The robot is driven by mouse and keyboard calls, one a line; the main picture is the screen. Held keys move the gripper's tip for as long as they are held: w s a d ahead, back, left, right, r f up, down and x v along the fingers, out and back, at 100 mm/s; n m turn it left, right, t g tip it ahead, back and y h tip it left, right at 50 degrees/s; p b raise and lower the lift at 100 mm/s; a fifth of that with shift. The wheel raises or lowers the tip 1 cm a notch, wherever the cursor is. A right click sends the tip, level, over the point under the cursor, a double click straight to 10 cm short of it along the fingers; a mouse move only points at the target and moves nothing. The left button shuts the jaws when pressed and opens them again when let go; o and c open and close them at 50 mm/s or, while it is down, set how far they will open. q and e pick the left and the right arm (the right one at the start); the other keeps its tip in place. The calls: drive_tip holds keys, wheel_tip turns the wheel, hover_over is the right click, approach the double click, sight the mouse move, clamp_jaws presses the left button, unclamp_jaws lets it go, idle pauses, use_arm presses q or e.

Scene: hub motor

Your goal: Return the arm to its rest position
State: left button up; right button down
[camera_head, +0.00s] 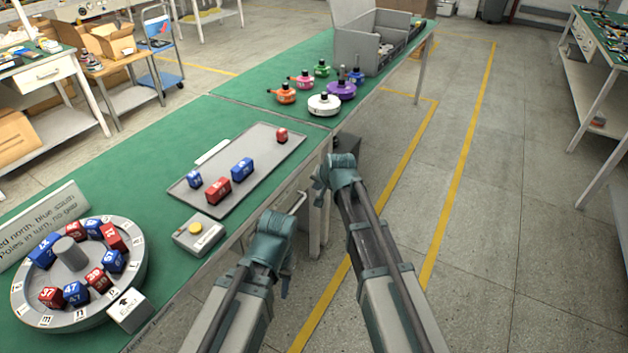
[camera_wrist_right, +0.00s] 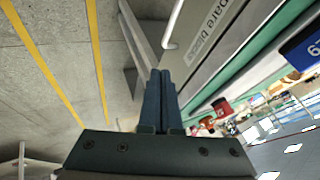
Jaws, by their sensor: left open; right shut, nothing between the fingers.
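My right arm reaches up in the head view, and its gripper (camera_head: 320,190) hangs beside the bench's right edge. In the right wrist view the two dark fingers (camera_wrist_right: 160,100) are pressed together with nothing between them. They are in front of a grey drawer front (camera_wrist_right: 205,40) with a white handle (camera_wrist_right: 176,25) and a partly readable label. My left gripper (camera_head: 285,283) is lower and further left, open and empty, off the bench's edge; its fingers are mostly hidden by my arm. Neither gripper touches a block.
The floor to the right (camera_head: 520,220) is clear.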

drive_tip(key=shift+s+d+r, duration=0.15)
drive_tip(key=shift+s+r, duration=0.15)
drive_tip(key=shift+r, duration=0.05)
drive_tip(key=s+r+n+g+h+p, duration=0.1)
drive_tip(key=s+r+n+g+p, duration=0.2)
drive_tip(key=s, duration=1.2)
drive_tip(key=s+a+r+n+g+h+p, duration=0.1)
drive_tip(key=s+r+n+g+p, duration=0.3)
drive_tip(key=s, duration=1.1)
drive_tip(key=n+h+p, duration=0.1)
drive_tip(key=n+p, duration=0.1)
drive_tip(key=p, duration=0.2)
drive_tip(key=shift+s+h+p, duration=0.3)
drive_tip(key=shift+s, duration=0.05)
drive_tip(key=shift+r, duration=0.1)
